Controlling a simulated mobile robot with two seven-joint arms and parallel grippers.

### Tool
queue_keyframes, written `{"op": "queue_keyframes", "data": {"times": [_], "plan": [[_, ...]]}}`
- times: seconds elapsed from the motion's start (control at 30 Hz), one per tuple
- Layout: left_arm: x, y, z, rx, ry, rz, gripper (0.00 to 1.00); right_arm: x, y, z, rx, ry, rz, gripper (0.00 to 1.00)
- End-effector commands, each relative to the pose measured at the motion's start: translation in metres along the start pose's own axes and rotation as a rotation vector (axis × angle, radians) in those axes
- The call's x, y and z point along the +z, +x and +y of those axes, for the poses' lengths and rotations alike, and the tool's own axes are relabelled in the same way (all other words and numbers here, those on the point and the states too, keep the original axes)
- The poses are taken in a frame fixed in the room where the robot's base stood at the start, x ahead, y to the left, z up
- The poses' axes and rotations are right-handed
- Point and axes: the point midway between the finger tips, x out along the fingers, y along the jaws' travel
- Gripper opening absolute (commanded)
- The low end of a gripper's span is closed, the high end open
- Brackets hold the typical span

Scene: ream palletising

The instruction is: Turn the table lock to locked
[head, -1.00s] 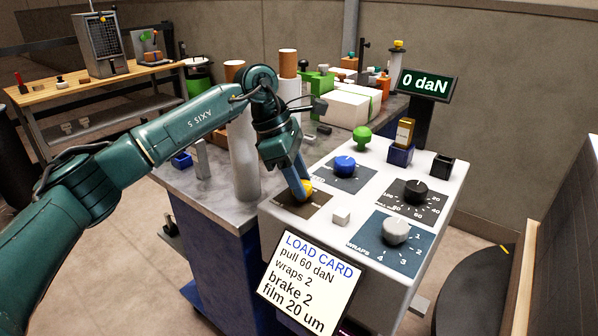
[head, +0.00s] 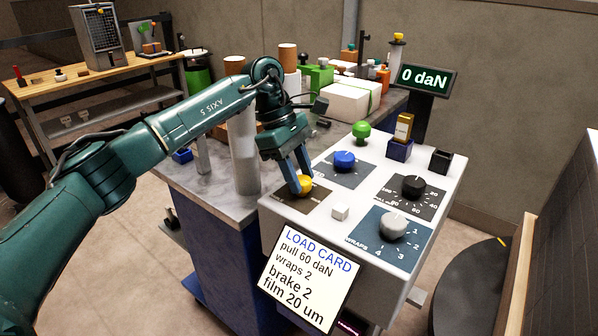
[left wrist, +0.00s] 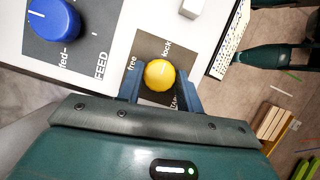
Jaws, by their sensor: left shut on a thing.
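The table lock is a yellow knob (head: 304,184) on a dark plate (head: 296,203) at the near left corner of the white console. In the left wrist view the yellow knob (left wrist: 160,74) sits between my finger tips, and its plate carries the words "free" and "lock". My left gripper (head: 301,184) is shut on the yellow knob, one finger on each side. The knob's pointer mark is not clear to me, so I cannot tell which word it faces. My right gripper is not in view.
The white console (head: 438,222) also holds a blue knob (head: 344,160), a black knob (head: 413,186), a grey knob (head: 394,225), a white button (head: 340,212) and a green mushroom button (head: 361,130). A load card (head: 305,279) hangs in front. Tall rolls stand beside my left arm.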

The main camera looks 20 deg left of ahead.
Motion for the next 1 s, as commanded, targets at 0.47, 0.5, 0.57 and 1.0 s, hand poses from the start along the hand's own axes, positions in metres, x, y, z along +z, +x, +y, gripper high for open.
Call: {"op": "queue_keyframes", "data": {"times": [0.47,0.5,0.57,1.0], "plan": [[0.000,0.000,0.000,0.001,0.001,0.000,0.58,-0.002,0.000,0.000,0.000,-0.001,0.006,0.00],[0.000,0.000,0.000,0.001,0.000,0.000,0.58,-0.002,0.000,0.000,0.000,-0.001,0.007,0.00],[0.000,0.000,0.000,0.001,0.000,0.000,0.58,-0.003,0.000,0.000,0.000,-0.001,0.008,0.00],[0.001,-0.062,0.001,0.006,0.000,0.000,0.58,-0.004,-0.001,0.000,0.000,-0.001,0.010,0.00]]}}
